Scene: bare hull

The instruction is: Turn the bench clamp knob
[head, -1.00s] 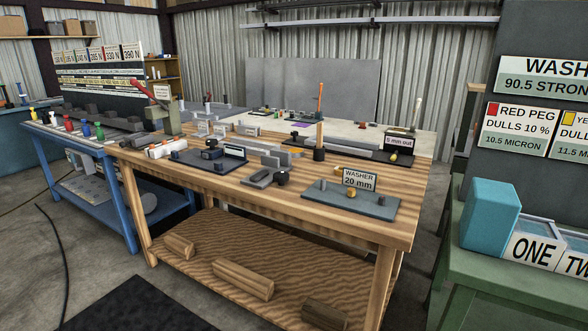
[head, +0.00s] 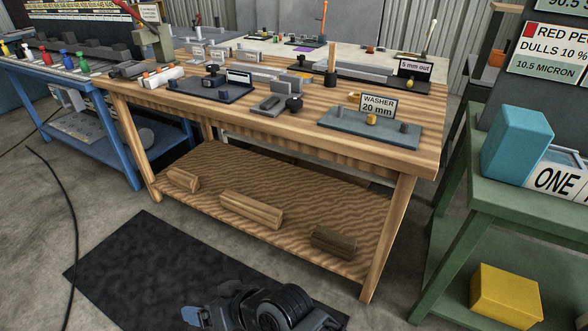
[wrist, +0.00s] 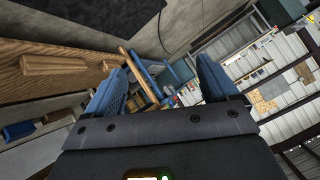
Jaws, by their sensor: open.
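The wooden bench (head: 300,125) holds several small fixtures. A round black knob (head: 294,104) sits at the right end of a low grey block (head: 268,103) near the bench's front edge. Another black knob (head: 212,72) stands on a dark plate (head: 215,90) to its left. I cannot tell for sure which one is the bench clamp knob. My gripper (wrist: 164,82) shows two blue fingers spread apart, open and empty. In the head view my arm is low at the bottom, over the floor in front of the bench, well away from both knobs.
A grey-blue plate (head: 350,128) with a "WASHER 20 mm" sign is at the bench's right. Wooden pieces (head: 252,209) lie on the lower shelf. A blue bench (head: 90,115) stands left, a green table (head: 530,210) right. A black mat (head: 150,270) covers the floor in front.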

